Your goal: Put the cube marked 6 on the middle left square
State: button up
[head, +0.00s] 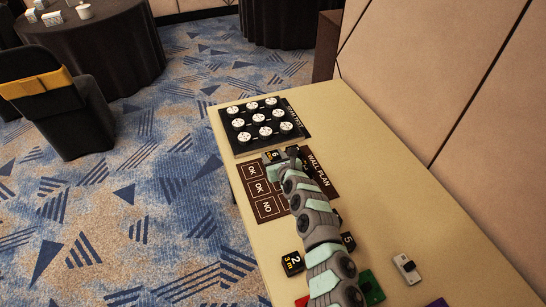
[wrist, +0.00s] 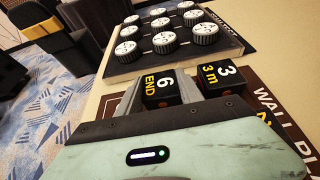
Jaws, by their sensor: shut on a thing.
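The black cube marked 6 (wrist: 160,88), with END in yellow, sits between the fingers of my gripper (wrist: 158,92), which is shut on it. In the head view the cube (head: 275,155) is at the far edge of the brown wall plan board (head: 318,172); whether it touches anything below is unclear. The board's left column shows squares marked OK, OK and NO from far to near; the middle left square (head: 258,188) looks empty. My arm covers much of the board's other squares.
A cube marked 3 (wrist: 222,82) stands just right of my gripper, with another partly hidden cube (wrist: 264,132) nearer. A black panel (head: 236,145) of white round knobs lies beyond.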

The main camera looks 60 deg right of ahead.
aim_at(274, 157)
jog(key=shift+f, duration=0.25)
jog(key=o, duration=1.4)
jog(key=shift+r, duration=0.1)
jog(key=shift+s+a+r+p, duration=0.25)
jog(key=shift+r+p, duration=0.1)
jog(key=shift+p, duration=0.05)
jog(key=p+v, duration=0.4)
jog(key=v, duration=0.1)
jog(key=s+r+p, duration=0.1)
jog(key=p, duration=0.2)
jog(key=shift+a+r, duration=0.1)
jog(key=shift+a, duration=0.3)
jog(key=p+v, duration=0.2)
jog(key=p, duration=0.2)
jog(key=shift+s+a, duration=0.1)
jog(key=shift+s, duration=0.05)
jog(key=p+v, duration=0.2)
jog(key=p, duration=0.2)
jog(key=shift+s+a, duration=0.15)
